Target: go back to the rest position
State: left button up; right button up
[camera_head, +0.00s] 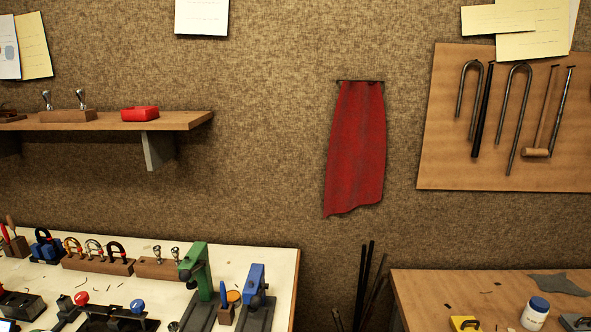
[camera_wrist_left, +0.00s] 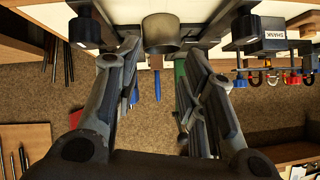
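Neither of my grippers shows in the head view. In the left wrist view, which looks upside down, my left gripper (camera_wrist_left: 161,52) has its two fingers spread wide apart. A short grey-brown cylinder (camera_wrist_left: 161,34) shows beyond and between the fingertips. Gaps show on both sides of it, and I see no finger closed on it. How far it is from the tips I cannot tell. My right gripper is in neither view.
A white-topped bench (camera_head: 285,258) at the left carries a green clamp (camera_head: 195,268), a blue clamp (camera_head: 255,280) and several small tools. A wooden bench (camera_head: 425,300) stands at the right, with a white jar (camera_head: 535,314). A shelf (camera_head: 185,120) and red cloth (camera_head: 356,145) are on the wall.

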pick_arm(q)
jog(key=s+f+g, duration=0.3)
jog(key=s+f, duration=0.1)
jog(key=s, duration=0.3)
jog(key=s+f+g, duration=0.4)
jog(key=s+f, duration=0.1)
jog(key=s, duration=0.3)
notch_tip(320, 180, down, 31)
jog(key=s+g+b, duration=0.2)
jog(key=b, duration=0.3)
jog(key=s+a+f+b, duration=0.1)
jog(key=s+f+b, duration=0.1)
jog(key=s+f, duration=0.6)
jog(key=s+a+f+b, duration=0.2)
jog(key=s+f+b, duration=0.1)
jog(key=s+f, duration=0.6)
notch_tip(320, 180, down, 5)
jog(key=shift+s+r+g, duration=0.15)
jog(key=shift+r+g, duration=0.05)
jog(key=shift+g, duration=0.2)
